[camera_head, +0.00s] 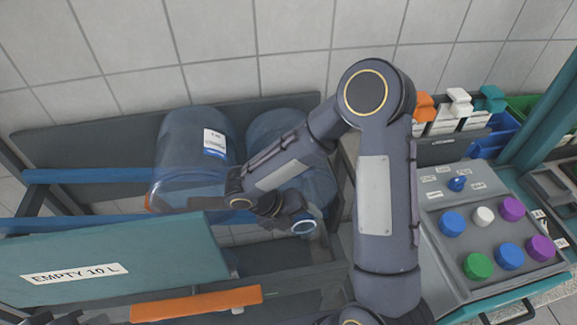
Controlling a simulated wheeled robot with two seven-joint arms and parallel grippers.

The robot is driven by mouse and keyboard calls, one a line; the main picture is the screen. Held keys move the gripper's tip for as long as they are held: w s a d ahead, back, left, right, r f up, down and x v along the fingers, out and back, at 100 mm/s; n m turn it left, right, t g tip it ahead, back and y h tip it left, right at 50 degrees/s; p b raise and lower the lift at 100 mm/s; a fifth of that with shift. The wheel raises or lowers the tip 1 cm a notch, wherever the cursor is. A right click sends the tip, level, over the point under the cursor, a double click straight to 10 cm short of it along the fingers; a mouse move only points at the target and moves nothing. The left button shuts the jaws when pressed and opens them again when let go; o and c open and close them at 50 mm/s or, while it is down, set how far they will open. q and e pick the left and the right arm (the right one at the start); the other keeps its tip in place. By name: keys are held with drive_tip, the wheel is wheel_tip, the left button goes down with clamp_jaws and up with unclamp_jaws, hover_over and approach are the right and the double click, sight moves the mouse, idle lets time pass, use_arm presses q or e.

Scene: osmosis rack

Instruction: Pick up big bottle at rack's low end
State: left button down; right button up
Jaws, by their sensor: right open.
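Two big, clear blue bottles lie side by side on the rack, with the rack's blue rail (85,175) beside them. The left bottle (185,150) has a white and blue label and shows almost whole. The right bottle (270,125) is partly hidden behind my right arm. A pale round bottle mouth (304,227) shows just below the gripper. My right gripper (262,207) is open, in front of the bottles near their lower ends. Whether it touches either bottle cannot be told.
A teal panel marked "EMPTY 10 L" (160,255) and an orange strip (197,303) stand in front of the rack. A control panel with coloured knobs (510,256) is at the right, with blue bins (495,138) behind it. A tiled wall closes off the back.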

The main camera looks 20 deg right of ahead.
drive_tip(key=c, duration=1.3)
drive_tip(key=shift+c, duration=0.4)
drive_tip(key=shift+r, duration=0.15)
